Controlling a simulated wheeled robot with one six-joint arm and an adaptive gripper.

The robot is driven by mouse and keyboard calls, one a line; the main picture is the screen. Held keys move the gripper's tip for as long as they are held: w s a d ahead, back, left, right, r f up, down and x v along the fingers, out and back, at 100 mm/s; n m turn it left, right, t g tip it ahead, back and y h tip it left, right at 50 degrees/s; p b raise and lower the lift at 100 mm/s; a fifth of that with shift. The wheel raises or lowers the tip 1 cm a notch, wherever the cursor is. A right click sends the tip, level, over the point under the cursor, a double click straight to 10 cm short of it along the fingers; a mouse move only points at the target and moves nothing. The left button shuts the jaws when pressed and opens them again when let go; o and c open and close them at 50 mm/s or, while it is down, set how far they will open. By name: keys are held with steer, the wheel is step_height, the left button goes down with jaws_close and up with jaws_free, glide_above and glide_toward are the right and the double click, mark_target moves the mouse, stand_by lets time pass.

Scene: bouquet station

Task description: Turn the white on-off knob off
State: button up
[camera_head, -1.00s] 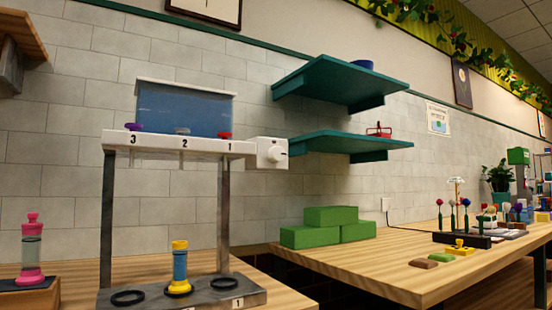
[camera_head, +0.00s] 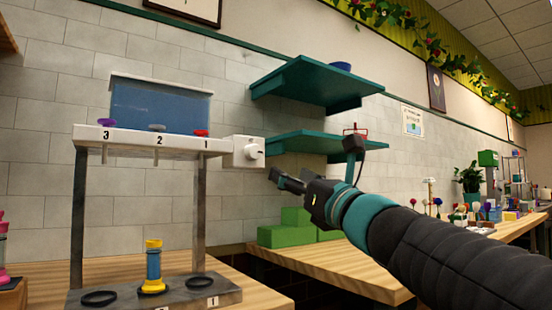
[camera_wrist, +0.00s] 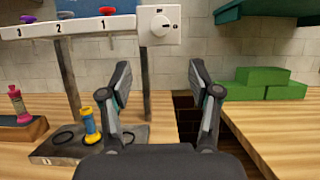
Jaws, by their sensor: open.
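The white on-off knob (camera_head: 252,151) sits on a white box at the right end of the numbered dispenser shelf (camera_head: 140,141). It also shows in the wrist view (camera_wrist: 160,25), upper middle, with small marks on the plate around it that are too small to read. My gripper (camera_head: 275,178) is just below and to the right of the knob in the head view, apart from it. In the wrist view my gripper (camera_wrist: 164,84) has its two fingers spread wide with nothing between them, and the knob shows above and beyond the fingertips.
A yellow and blue bottle (camera_head: 153,268) stands on the dispenser's dark base (camera_head: 190,291). Teal shelves (camera_head: 305,143) jut from the wall right of the knob, close to my arm. Green blocks (camera_wrist: 262,84) lie on the right-hand table. A dark gap separates the tables.

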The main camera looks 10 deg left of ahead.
mark_target(256, 154)
steer(key=p+x, duration=0.3)
steer(key=x, duration=1)
steer(key=shift+w+a+r+p, duration=0.2)
steer(key=shift+a+p, duration=0.1)
steer(key=shift+p, duration=0.1)
steer(key=c, duration=1.1)
steer(key=shift+c, duration=0.2)
